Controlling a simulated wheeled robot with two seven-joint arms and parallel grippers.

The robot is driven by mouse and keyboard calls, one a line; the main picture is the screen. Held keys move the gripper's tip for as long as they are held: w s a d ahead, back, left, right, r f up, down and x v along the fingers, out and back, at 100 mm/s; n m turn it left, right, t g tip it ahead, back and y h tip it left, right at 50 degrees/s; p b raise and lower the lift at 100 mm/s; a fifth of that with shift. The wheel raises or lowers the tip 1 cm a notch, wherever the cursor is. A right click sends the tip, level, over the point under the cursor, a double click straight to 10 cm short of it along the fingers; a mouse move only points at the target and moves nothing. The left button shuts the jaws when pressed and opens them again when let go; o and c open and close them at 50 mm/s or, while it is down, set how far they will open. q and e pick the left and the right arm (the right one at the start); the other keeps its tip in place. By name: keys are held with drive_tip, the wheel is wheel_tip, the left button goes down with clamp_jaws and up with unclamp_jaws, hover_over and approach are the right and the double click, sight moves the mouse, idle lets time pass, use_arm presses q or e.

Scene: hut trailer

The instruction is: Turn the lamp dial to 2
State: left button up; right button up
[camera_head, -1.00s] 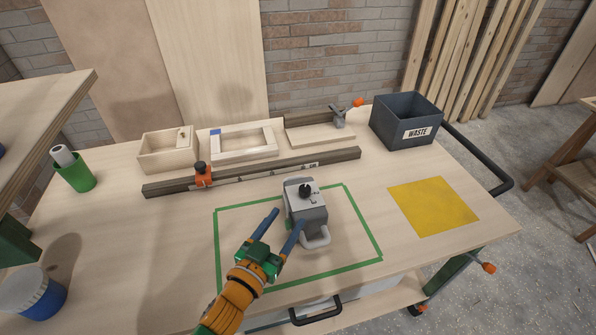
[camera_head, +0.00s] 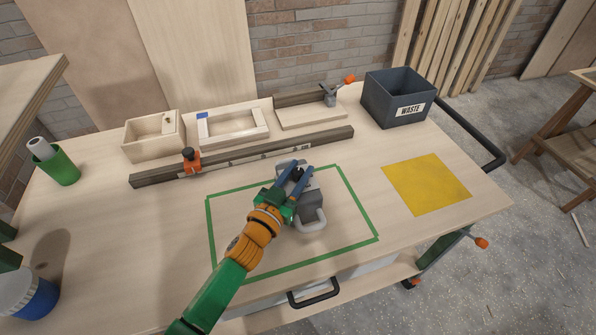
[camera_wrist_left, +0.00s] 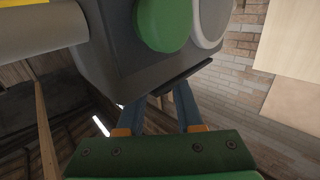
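The lamp (camera_head: 312,205) is a grey box with a light handle, standing inside the green taped outline on the bench. It also shows in the left wrist view (camera_wrist_left: 105,60), with a green round part on its side. Its dark dial (camera_head: 297,174) is on top, mostly covered by my gripper. My left gripper (camera_head: 299,167) is over the lamp's top, its two blue fingers apart on either side of the dial. I cannot tell whether they touch it. The dial's pointer and numbers cannot be read. The left wrist view also shows the fingers apart (camera_wrist_left: 160,100).
A long dark rail with an orange clamp (camera_head: 190,158) lies behind the lamp, with wooden trays (camera_head: 150,146) beyond. A waste bin (camera_head: 398,98) stands at the back right. A yellow square (camera_head: 427,184) lies on clear bench to the right.

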use_arm(q)
clamp_jaws()
